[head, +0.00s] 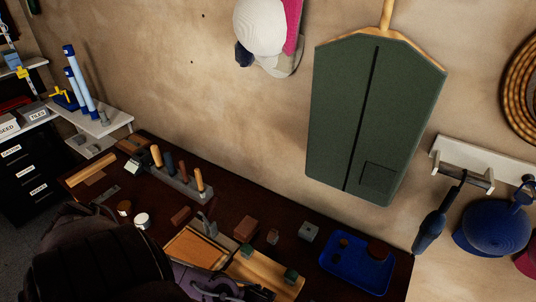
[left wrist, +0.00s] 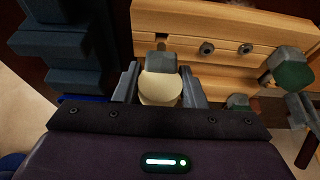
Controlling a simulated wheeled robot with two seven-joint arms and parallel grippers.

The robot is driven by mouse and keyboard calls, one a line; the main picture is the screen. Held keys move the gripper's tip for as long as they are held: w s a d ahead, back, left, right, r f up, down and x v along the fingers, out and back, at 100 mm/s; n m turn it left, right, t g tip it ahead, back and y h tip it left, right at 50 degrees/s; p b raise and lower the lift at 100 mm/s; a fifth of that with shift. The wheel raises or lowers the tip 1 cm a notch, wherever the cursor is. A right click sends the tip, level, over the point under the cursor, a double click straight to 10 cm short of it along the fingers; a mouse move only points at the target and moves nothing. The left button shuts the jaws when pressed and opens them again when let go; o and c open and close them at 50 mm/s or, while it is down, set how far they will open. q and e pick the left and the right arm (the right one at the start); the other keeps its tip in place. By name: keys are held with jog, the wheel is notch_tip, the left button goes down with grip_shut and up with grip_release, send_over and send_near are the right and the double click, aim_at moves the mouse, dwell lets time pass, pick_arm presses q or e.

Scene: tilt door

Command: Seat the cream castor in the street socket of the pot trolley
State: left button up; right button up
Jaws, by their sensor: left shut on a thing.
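My left gripper (left wrist: 159,82) is shut on the cream castor (left wrist: 160,90), with one grey finger on either side of its cream wheel. The castor's grey top part points at the edge of the wooden pot trolley (left wrist: 230,22). I cannot tell whether its stem is inside a socket. A green castor (left wrist: 294,74) is at the trolley's right side. In the head view the trolley (head: 262,271) lies on the dark bench, with green castors (head: 291,275) on it. My left arm covers part of it, and the cream castor cannot be made out there. My right gripper is out of view.
The dark bench (head: 310,262) also carries a rack of wooden-handled tools (head: 183,182), a brown block (head: 245,229), a grey block (head: 308,232), a white-topped pot (head: 142,220) and a blue tray (head: 345,270). The wall stands close behind, with a green panel (head: 375,115).

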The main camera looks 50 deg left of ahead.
pick_arm(q)
jog(key=shift+f+b, duration=0.9)
jog(key=shift+f, duration=0.9)
jog(key=o, duration=1.1)
jog(key=shift+r, duration=0.15)
jog(key=v, duration=0.7)
jog(key=shift+r, duration=0.25)
jog(key=shift+s, duration=0.2)
